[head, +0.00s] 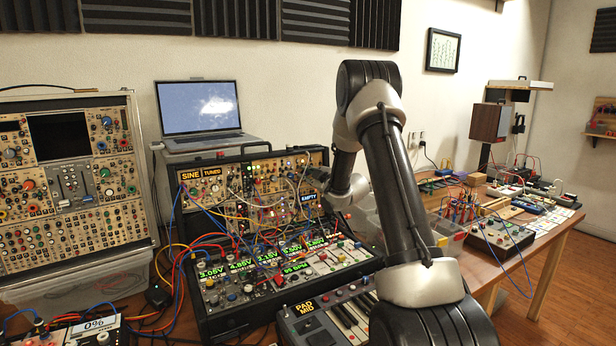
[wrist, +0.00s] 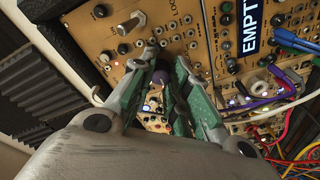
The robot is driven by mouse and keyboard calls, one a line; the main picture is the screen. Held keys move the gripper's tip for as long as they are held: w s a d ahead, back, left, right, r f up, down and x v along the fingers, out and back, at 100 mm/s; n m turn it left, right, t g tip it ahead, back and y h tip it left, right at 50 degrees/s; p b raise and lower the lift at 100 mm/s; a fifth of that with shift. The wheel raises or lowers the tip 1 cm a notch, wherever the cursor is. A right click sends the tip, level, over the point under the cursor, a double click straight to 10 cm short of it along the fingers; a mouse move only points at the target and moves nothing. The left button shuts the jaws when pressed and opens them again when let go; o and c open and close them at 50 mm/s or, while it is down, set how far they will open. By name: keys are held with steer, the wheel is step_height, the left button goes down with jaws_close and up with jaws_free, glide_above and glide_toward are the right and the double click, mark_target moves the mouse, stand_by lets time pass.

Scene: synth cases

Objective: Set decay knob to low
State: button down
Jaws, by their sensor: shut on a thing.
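In the wrist view, my gripper (wrist: 161,58) is at a tan synth panel (wrist: 200,45). Its two green-lined fingers are shut on a small dark knob (wrist: 157,76), which shows between them. The fingers cover part of the knob, so its pointer and setting cannot be read. No decay label is legible. In the head view, my arm reaches to the right end of the upper synth case (head: 255,180), near the EMPTY label (head: 309,197); the fingertips are too small to make out there. That label also shows in the wrist view (wrist: 249,27).
Patch cables (wrist: 275,90) cross the panel right of my fingers. Several other knobs and jacks sit close by. In the head view, a laptop (head: 200,107) stands behind the case, a keyboard (head: 335,318) lies in front, and another synth rack (head: 75,185) stands left.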

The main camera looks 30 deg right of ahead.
steer(key=c, duration=1.3)
jaws_free()
steer(key=shift+c, duration=0.2)
steer(key=s+d, duration=0.1)
steer(key=s, duration=1.1)
steer(key=shift+d+r, duration=0.3)
steer(key=shift+r, duration=0.1)
steer(key=shift+w, duration=0.1)
